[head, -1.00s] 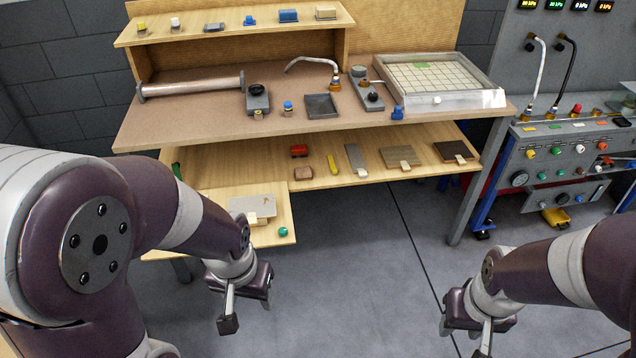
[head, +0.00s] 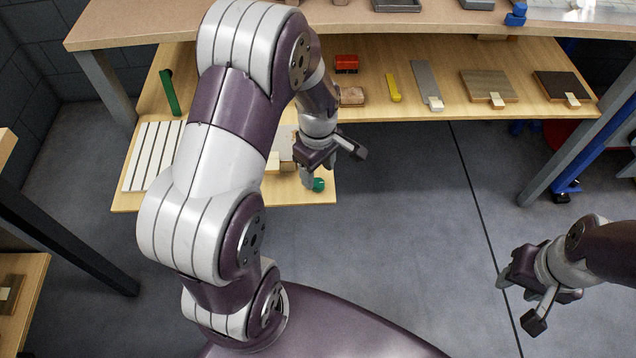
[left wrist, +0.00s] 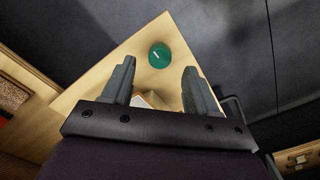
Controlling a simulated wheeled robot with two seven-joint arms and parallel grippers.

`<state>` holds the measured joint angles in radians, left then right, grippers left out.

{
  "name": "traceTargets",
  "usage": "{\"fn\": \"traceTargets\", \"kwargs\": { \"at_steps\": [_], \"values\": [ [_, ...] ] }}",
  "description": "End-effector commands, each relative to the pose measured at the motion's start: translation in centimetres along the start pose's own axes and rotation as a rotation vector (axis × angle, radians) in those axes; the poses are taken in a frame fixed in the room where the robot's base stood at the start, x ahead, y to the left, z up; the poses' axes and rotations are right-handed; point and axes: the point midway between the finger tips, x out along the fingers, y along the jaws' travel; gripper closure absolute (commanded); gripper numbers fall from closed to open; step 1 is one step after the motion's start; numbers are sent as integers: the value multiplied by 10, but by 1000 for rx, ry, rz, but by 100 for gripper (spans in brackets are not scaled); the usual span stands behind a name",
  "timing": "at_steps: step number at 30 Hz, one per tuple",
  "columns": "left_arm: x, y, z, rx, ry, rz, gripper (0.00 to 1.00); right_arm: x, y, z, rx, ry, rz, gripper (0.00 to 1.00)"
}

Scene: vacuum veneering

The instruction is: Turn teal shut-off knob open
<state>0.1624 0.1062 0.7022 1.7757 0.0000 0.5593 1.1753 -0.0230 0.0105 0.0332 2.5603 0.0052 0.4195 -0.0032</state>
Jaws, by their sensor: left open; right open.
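The teal knob (head: 318,185) is small and round and sits near the front right corner of the low wooden shelf board. In the left wrist view the knob (left wrist: 160,55) shows a pale mark on its top and lies beyond the fingertips, roughly between their lines. My left gripper (head: 335,170) is open and empty, close to the knob and apart from it; its two fingers (left wrist: 158,75) show in the left wrist view. My right gripper (head: 518,300) is open and empty over the floor at the right.
A slatted white panel (head: 152,155) lies on the same low board (head: 125,198), left of my left arm. The shelf behind holds a red block (head: 346,64), a yellow piece (head: 393,87) and several flat panels. The workbench top (head: 160,22) overhangs the shelf. The floor in front is clear.

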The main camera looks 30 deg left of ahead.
Motion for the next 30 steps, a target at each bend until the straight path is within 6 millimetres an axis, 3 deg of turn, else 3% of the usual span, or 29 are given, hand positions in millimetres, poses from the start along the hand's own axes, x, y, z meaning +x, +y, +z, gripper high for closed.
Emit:
{"fn": "traceTargets", "kwargs": {
  "at_steps": [1,6,15,16,21,30],
  "values": [
    [14,0,0,0,-1,-1,41,7,0,1,0,0,0,57],
    [34,0,0,1,1,1,41,13,0,2,0,0,0,57],
    [37,0,0,2,1,2,41,13,0,1,0,0,0,57],
    [37,0,0,2,1,2,45,13,0,1,0,0,0,57],
    [37,0,0,2,1,2,98,13,0,1,0,0,0,57],
    [36,0,0,29,0,0,97,8,0,1,0,0,0,57]
  ]
}}
